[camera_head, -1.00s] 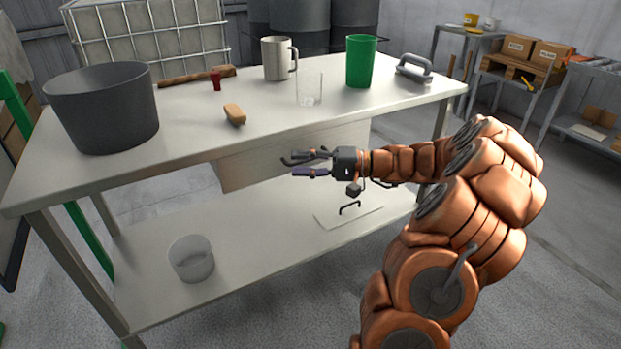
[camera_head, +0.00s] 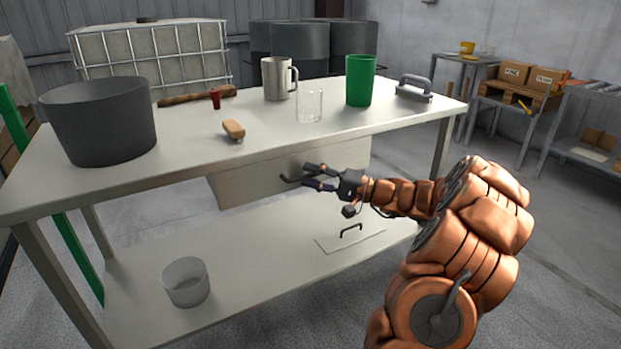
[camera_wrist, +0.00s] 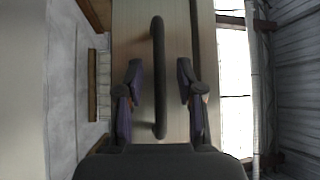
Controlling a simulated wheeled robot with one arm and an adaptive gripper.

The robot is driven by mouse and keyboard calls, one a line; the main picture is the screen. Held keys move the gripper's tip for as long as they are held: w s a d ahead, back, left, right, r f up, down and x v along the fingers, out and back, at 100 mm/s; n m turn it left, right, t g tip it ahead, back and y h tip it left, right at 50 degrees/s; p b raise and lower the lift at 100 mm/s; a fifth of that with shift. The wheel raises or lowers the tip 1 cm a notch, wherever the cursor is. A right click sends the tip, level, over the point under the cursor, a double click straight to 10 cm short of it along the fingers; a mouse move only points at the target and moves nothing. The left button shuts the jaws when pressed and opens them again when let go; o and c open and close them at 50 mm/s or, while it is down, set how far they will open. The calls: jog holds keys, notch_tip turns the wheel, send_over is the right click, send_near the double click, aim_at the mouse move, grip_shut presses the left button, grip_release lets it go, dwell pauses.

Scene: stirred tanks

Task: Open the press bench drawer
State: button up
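The press bench (camera_head: 75,182) is a pale table with a lower shelf. Its drawer front (camera_head: 238,187) hangs below the top, and I cannot tell from the head view whether it stands out at all. My gripper (camera_head: 307,175) is at the drawer's dark bar handle (camera_head: 288,181). In the wrist view the handle (camera_wrist: 158,75) runs lengthwise between the two fingers of my gripper (camera_wrist: 159,82), with a gap on both sides. The fingers are open and grip nothing. The wrist view shows the wooden drawer front (camera_wrist: 176,32) behind the handle.
On the bench top stand a grey tub (camera_head: 100,125), a brush (camera_head: 233,130), a steel mug (camera_head: 276,80), a clear glass (camera_head: 309,106) and a green cup (camera_head: 360,82). A clear container (camera_head: 186,284) and a flat panel with a handle (camera_head: 350,240) are below. Floor at right is open.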

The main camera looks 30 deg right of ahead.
jog(key=shift+w+a, duration=0.2)
jog(key=shift+w, duration=0.05)
grip_shut()
dwell(0.6)
